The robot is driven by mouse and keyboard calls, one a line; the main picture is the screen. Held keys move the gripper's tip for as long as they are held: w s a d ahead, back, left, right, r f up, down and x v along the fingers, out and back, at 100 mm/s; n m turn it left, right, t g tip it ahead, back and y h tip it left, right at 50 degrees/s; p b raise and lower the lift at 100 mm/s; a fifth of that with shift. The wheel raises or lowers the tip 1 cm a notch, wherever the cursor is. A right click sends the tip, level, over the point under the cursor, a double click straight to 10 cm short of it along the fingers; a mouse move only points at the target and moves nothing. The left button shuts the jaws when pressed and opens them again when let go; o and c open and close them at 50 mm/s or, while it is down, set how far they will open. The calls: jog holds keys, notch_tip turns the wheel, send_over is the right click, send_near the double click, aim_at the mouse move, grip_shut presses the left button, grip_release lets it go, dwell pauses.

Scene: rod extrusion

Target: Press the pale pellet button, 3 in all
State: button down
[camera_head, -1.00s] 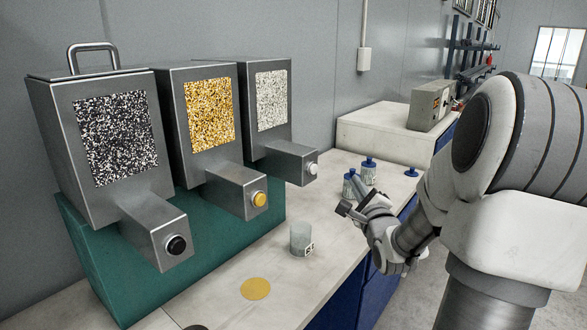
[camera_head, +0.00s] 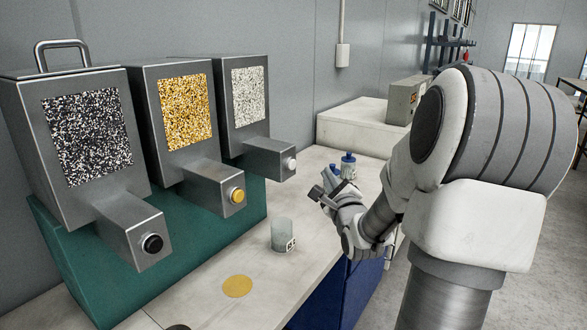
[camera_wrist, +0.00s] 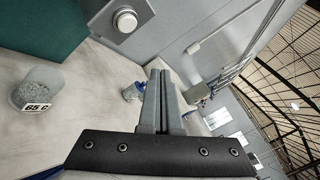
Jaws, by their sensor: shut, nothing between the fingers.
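The pale pellet button (camera_head: 290,164) is a white round knob on the spout end of the farthest grey dispenser (camera_head: 249,95), whose window shows whitish pellets. In the wrist view the pale button (camera_wrist: 124,19) is at the top, up and left of my fingers. My gripper (camera_head: 316,193) is shut and empty, right of and a little below the button in the head view, apart from it. Its fingers (camera_wrist: 160,78) are together in the wrist view. A translucent cup (camera_head: 282,237) stands on the bench; the wrist view shows whitish grains in the cup (camera_wrist: 40,82), labelled 65 C.
The yellow (camera_head: 237,195) and black (camera_head: 152,243) buttons sit on the nearer dispensers. A green stand (camera_head: 80,265) carries the dispensers. A blue-capped bottle (camera_head: 348,168) stands behind my gripper.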

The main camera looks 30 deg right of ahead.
jog(key=w+a+b, duration=0.1)
jog(key=w+a, duration=0.1)
jog(key=w, duration=0.4)
jog(key=shift+a+b, duration=0.3)
jog(key=shift+b, duration=0.1)
jog(key=shift+w, duration=0.15)
dwell(1.5)
jog(key=shift+w+a, duration=0.15)
jog(key=shift+w, duration=0.2)
jog(key=shift+w+a, duration=0.25)
jog(key=shift+w, duration=0.25)
dwell(0.7)
jog(key=shift+s, duration=0.1)
jog(key=shift+s+d, duration=0.35)
jog(key=shift+s, duration=0.45)
jog(key=s, duration=0.1)
jog(key=s+d+p, duration=0.1)
jog(key=s, duration=0.1)
jog(key=s+d, duration=0.1)
jog(key=shift+s+p, duration=0.35)
jog(key=shift+p, duration=0.05)
